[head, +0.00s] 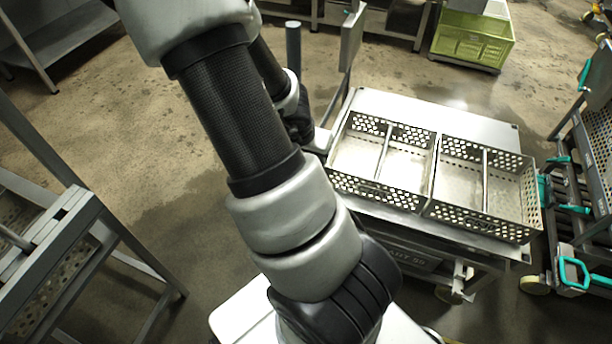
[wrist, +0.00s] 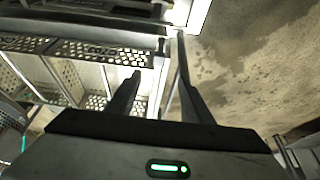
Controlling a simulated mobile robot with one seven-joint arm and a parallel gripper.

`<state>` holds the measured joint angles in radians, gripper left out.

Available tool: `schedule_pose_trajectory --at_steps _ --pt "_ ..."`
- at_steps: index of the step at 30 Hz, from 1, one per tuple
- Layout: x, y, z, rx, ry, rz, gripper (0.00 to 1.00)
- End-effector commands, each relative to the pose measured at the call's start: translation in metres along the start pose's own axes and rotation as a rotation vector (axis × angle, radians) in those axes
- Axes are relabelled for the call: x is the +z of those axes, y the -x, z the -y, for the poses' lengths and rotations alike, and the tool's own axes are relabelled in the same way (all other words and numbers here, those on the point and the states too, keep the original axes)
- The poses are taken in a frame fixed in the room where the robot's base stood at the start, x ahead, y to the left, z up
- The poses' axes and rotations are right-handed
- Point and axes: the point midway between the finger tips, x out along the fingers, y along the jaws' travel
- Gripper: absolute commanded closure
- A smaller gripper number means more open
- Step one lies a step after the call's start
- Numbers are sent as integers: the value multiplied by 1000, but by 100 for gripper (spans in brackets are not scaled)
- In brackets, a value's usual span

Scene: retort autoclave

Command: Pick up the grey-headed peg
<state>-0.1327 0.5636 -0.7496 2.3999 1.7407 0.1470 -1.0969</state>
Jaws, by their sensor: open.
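In the wrist view, my gripper (wrist: 159,75) has its two dark fingers apart, with nothing visible held between them. It is above the edge of a trolley carrying perforated baskets, with bare floor to the right in that view. In the head view, my arm hides much of the wrist, which is near the trolley's left end. I cannot make out a grey-headed peg for certain in either view. A thin grey bar shows in the left basket (head: 341,181) and another in the right basket (head: 480,222); I cannot tell whether either is a peg.
The trolley has a pale top (head: 440,108) with a bare strip behind the baskets. A grey upright post (head: 293,45) stands behind its left end. A frame with teal handles (head: 573,272) is close on the right. A green crate (head: 472,40) is at the back.

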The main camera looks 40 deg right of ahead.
Motion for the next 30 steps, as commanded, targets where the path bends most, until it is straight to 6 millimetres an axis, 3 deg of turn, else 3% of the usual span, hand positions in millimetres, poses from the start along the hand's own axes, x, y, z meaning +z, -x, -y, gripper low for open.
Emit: schedule_pose_trajectory --at_steps 12,23,30 --pt "1 -90 -1 2 0 1 53" --pt "-1 -122 0 -1 -1 2 53" --pt "-5 -158 -2 -1 -1 2 53"
